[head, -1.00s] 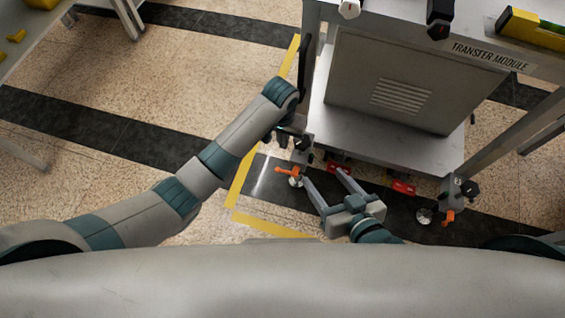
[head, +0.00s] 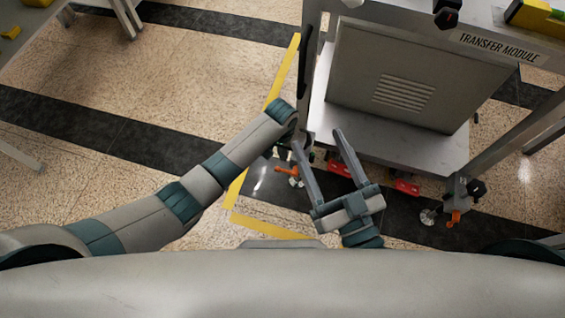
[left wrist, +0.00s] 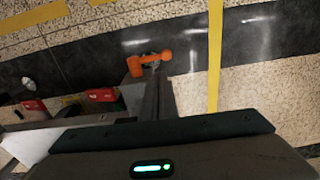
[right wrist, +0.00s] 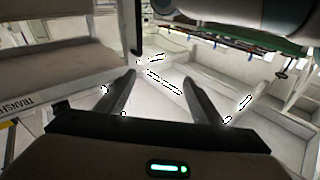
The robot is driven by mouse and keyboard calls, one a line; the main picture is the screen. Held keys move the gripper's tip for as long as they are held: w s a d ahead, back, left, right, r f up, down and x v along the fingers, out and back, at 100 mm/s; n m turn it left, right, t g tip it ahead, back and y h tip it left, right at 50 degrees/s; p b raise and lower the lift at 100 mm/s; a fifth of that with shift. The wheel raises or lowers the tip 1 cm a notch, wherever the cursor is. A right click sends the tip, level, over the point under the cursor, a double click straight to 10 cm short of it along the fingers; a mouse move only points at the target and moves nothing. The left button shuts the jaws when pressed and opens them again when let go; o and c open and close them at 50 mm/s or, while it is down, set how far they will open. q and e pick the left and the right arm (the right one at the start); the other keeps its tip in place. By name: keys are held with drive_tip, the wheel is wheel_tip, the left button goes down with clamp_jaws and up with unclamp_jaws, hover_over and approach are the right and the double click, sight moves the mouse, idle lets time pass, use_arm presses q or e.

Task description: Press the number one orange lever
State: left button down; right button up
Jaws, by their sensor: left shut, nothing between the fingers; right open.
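An orange lever (head: 286,170) is at the foot of the transfer module's near left leg, low over the floor. It also shows in the left wrist view (left wrist: 160,62), just beyond my left gripper's fingertips. No number is readable on it. My left gripper (left wrist: 156,80) is shut and empty, pointing down close beside the lever; I cannot tell whether it touches. In the head view it is mostly hidden by its own arm and the right gripper's finger. A second orange lever (head: 454,218) is at the right leg. My right gripper (head: 318,139) is open and empty, higher up, in front of the module.
The transfer module (head: 385,80) stands ahead with a lower shelf (head: 390,145). Red parts (head: 405,187) sit beneath its front edge. Yellow tape (head: 272,233) marks the floor. Open floor lies to the left.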

sight(286, 171)
use_arm(q)
drive_tip(key=shift+s+a+f+b, duration=0.15)
drive_tip(key=shift+s+f, duration=0.25)
drive_tip(key=shift+f, duration=0.25)
drive_tip(key=shift+s+a+f+b, duration=0.15)
drive_tip(key=shift+s+f, duration=0.25)
drive_tip(key=shift+f, duration=0.2)
use_arm(e)
drive_tip(key=shift+s+a+r+t+y, duration=0.1)
drive_tip(key=shift+s+r+t+y, duration=0.15)
drive_tip(key=shift+r+t, duration=0.4)
drive_tip(key=shift+s+r+t+y, duration=0.15)
drive_tip(key=shift+s+r+t, duration=0.2)
drive_tip(key=shift+r, duration=0.45)
use_arm(q)
drive_tip(key=shift+d, duration=0.1)
use_arm(e)
drive_tip(key=shift+w+f, duration=0.1)
